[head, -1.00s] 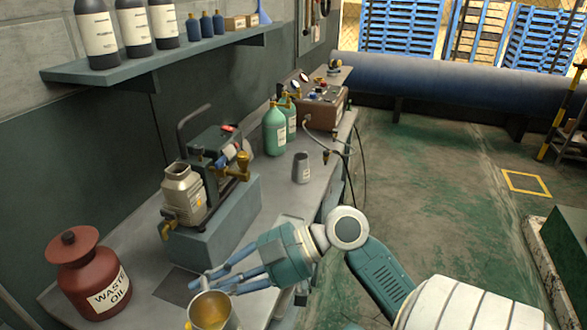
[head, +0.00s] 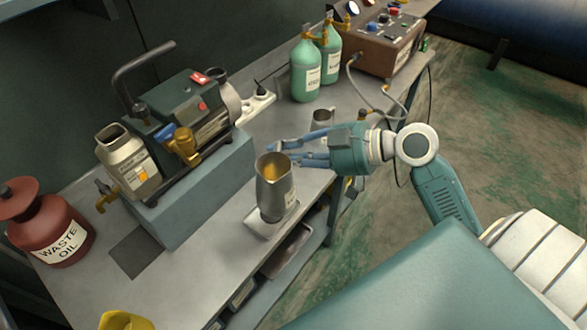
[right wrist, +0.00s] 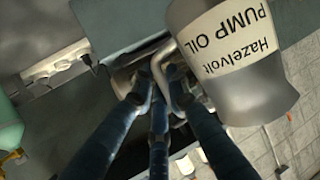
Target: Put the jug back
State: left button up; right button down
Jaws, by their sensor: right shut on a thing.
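The metal jug (head: 275,193) has some yellow liquid showing inside and stands roughly upright near the bench's front edge. A pale square pad (head: 262,224) lies beneath it; I cannot tell whether the jug touches it. My right gripper (head: 276,152) reaches in from the right behind the jug. In the right wrist view, its fingers (right wrist: 160,75) are closed at the jug's handle, and the jug (right wrist: 235,60) shows a "Hazelvolt PUMP OIL" label. My left gripper is not in view.
A pump (head: 190,105) with an oil bottle (head: 128,165) stands on a grey block. A red waste oil can (head: 45,225) is at left. A grey cup (head: 322,119) and green cylinders (head: 306,72) are behind my right gripper. A yellow object (head: 124,321) shows at the bottom.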

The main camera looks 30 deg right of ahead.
jog(key=w+d+m+t+h+b, duration=0.1)
jog(key=w+d+m+t+h, duration=0.45)
jog(key=w+d, duration=1.1)
jog(key=shift+m+g+h, duration=0.55)
jog(key=shift+g+h, duration=0.2)
jog(key=shift+g, duration=0.2)
jog(key=shift+f+b, duration=0.3)
jog(key=shift+f, duration=9.75)
jog(key=shift+f, duration=0.1)
jog(key=shift+f, duration=0.1)
jog(key=c, duration=1.7)
grip_release()
jog(key=shift+a, duration=0.1)
